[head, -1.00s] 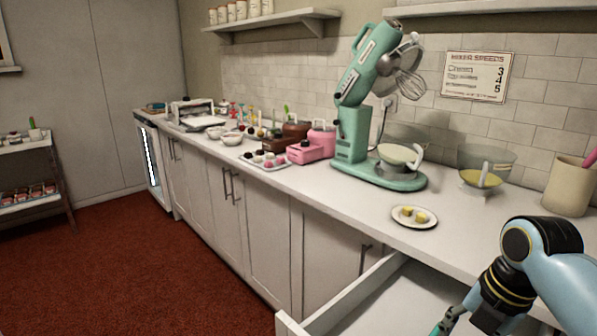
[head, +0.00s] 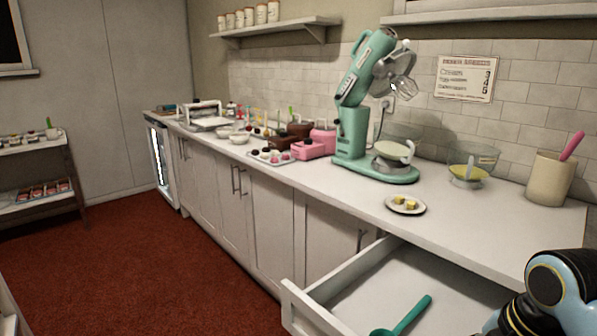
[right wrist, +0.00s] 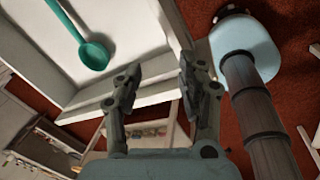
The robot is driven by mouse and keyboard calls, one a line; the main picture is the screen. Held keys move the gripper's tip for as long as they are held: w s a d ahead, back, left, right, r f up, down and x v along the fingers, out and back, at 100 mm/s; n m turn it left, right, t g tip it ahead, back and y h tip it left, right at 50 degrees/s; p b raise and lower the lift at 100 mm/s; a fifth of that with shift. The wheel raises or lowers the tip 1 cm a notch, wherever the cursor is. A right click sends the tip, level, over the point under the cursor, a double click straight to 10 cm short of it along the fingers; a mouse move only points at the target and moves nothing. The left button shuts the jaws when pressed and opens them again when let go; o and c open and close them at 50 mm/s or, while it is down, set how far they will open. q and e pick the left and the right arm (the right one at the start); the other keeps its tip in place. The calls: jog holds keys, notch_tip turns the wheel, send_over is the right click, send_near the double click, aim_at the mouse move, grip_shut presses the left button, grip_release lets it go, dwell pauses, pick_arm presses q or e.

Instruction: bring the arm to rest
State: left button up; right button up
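My right arm (head: 550,290) shows at the lower right corner of the head view, beside the open drawer; its gripper is out of that view. In the right wrist view my right gripper (right wrist: 158,80) has its two fingers apart with nothing between them. A teal spoon (head: 402,316) lies in the open drawer (head: 352,282). The spoon (right wrist: 92,52) also shows in the right wrist view, in the drawer and apart from the fingers. My left gripper is in neither view.
A mint stand mixer (head: 352,130) stands on the counter (head: 470,215). A plate with yellow pieces (head: 405,205), a glass bowl (head: 470,163) and a utensil crock (head: 550,178) are nearby. The open drawer juts out below the counter. Red floor (head: 130,260) is clear at left.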

jog(key=s+r+m+t+h, duration=0.1)
jog(key=s+r+m, duration=0.2)
jog(key=s+m, duration=0.6)
jog(key=s+r+m+t+h, duration=0.1)
jog(key=s+r+m, duration=0.2)
jog(key=s+m, duration=0.6)
notch_tip(320, 180, down, 29)
jog(key=d+m+g+b, duration=0.2)
jog(key=b, duration=0.3)
pick_arm(q)
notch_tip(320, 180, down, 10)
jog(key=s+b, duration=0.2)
jog(key=b, duration=0.2)
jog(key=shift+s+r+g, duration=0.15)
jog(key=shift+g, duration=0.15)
pick_arm(e)
jog(key=s+f, duration=0.9)
jog(key=f, duration=0.2)
jog(key=s+d+f+g, duration=0.1)
jog(key=s+f, duration=0.8)
jog(key=f, duration=0.3)
jog(key=shift+s+d, duration=0.25)
jog(key=shift+s, duration=0.05)
pick_arm(q)
jog(key=shift+b, duration=0.3)
pick_arm(e)
jog(key=shift+c, duration=0.5)
